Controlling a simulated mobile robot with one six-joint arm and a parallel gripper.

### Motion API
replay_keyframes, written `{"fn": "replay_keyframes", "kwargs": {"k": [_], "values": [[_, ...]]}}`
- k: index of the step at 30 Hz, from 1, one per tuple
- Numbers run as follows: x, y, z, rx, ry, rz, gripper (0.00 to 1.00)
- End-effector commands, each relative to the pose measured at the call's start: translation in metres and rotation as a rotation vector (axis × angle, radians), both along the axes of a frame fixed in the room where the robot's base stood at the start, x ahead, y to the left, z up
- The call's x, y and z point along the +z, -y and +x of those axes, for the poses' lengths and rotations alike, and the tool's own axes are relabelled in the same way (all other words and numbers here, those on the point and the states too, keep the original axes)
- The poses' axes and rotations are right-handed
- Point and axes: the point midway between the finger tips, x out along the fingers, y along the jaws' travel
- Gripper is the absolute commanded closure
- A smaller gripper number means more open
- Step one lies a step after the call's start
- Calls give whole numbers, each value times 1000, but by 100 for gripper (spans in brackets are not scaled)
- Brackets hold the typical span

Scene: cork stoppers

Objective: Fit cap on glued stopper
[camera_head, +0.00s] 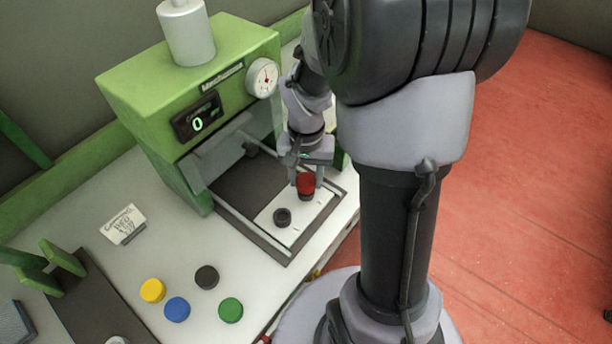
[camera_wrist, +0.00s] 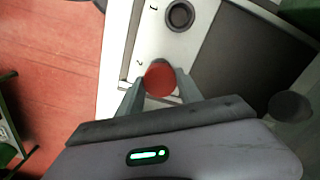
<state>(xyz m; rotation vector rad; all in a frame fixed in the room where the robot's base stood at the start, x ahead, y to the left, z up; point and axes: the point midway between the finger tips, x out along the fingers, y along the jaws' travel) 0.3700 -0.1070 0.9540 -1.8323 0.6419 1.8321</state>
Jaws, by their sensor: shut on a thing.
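My gripper (camera_head: 306,182) is shut on a red cap (camera_head: 306,180). The cap also shows between the fingertips in the wrist view (camera_wrist: 160,79). It is over the right end of a white plate (camera_head: 262,216) at the front of the green press. A dark round piece (camera_head: 282,217) with a ring-like top stands on the plate left of the cap. It also shows in the wrist view (camera_wrist: 180,15).
The green press (camera_head: 205,85) with gauge and display reading 0 stands behind. Yellow (camera_head: 153,290), blue (camera_head: 177,309), black (camera_head: 206,277) and green (camera_head: 230,310) caps lie on the white table, front left. A handwritten card (camera_head: 122,225) stands left.

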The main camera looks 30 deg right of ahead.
Motion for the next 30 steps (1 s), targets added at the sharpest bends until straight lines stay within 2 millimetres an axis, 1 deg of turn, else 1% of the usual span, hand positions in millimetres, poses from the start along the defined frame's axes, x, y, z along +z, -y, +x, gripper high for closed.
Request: {"fn": "replay_keyframes", "kwargs": {"k": [7,8,9,11,12,19,22,23,26,27,29,30], "values": [[-4,0,0,0,0,0,95],[-4,0,0,0,0,0,54],[-4,0,0,0,0,0,46],[-4,0,0,0,0,0,34],[-4,0,0,0,0,0,32],[-4,0,0,0,0,0,32],[5,0,0,0,2,0,32],[10,0,1,0,2,0,32],[40,0,1,1,5,-2,32],[55,0,1,0,5,-2,32],[77,0,1,-1,5,-2,32],[91,1,1,1,6,-2,32]]}}
